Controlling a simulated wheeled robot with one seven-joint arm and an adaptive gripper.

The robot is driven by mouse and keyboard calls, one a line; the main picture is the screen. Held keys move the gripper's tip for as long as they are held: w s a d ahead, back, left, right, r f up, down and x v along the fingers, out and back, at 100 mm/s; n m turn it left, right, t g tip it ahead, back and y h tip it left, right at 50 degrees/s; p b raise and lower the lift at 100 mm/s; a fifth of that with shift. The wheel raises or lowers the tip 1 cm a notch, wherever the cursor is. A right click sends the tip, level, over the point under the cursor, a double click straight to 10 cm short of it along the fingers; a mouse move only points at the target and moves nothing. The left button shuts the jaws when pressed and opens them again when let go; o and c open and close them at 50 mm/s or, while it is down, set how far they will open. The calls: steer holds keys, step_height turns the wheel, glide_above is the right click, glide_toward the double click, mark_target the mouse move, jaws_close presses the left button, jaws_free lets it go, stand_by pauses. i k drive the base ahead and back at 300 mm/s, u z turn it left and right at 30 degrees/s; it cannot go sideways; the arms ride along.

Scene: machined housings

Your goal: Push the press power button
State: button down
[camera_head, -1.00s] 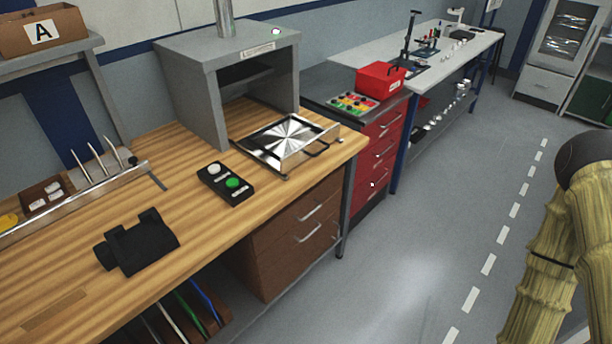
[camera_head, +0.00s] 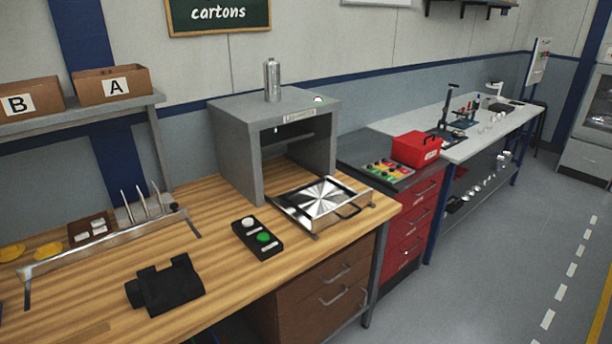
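The press (camera_head: 229,145) is a grey box-shaped frame with an open front and a metal cylinder on top, standing at the back of the wooden bench. A black control box (camera_head: 257,239) lies on the bench in front of the press. It has a white button (camera_head: 248,222) and a green button (camera_head: 264,237), each with a label too small to read. My gripper is not in view.
A black fixture (camera_head: 166,287) lies on the wooden bench (camera_head: 90,300) at the front left. A red toolbox (camera_head: 416,147) and a panel of coloured buttons (camera_head: 387,170) sit on the cabinet right of the press. The floor at right is clear.

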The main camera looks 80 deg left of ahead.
mark_target(262, 237)
steer(key=k, duration=1.15)
steer(key=u, duration=1.1)
